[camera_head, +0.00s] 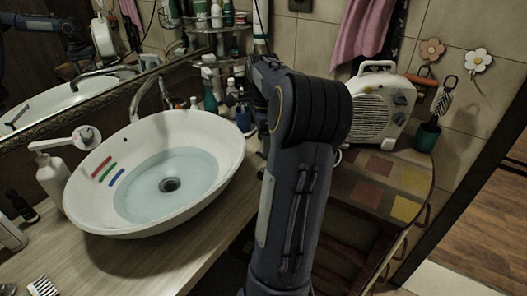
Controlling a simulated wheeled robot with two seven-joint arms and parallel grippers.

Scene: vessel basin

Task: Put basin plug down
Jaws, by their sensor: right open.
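A white oval basin (226,160) stands on the counter with shallow, clear bluish water in it. A dark round basin plug (170,185) sits at the drain in the middle of its floor; whether it is pressed down or raised is hard to tell. My right gripper (262,118) is beyond the basin's right rim, apart from the plug, and partly hidden behind my own arm. It is open, and I see nothing held in it. My left gripper is not in view.
A tap (140,100) rises behind the basin. Bottles (210,95) crowd the back corner, below a shelf. A white soap dispenser (50,180) stands left of the basin. A fan heater (375,105) sits on the tiled top at right. A mirror runs along the left wall.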

